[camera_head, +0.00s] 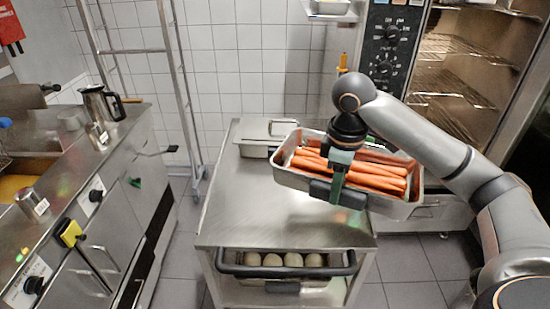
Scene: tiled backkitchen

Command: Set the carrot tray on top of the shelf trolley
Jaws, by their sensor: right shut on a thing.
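The carrot tray (293,180) is a metal pan with several orange carrots in it. My right gripper (334,190) is shut on it at its near wall. The tray is held over the right part of the shelf trolley and looks slightly tilted. I cannot tell how high it is above the top. The shelf trolley (250,212) has a bare steel top and a dark handle bar at its near end. My left gripper is not in view.
A lidded metal container (266,137) stands at the trolley top's far end. Pale round items (272,260) sit on the shelf below. An open oven (455,80) is at the right. A counter with a steel jug (101,103) is at the left. The trolley top's left and front parts are clear.

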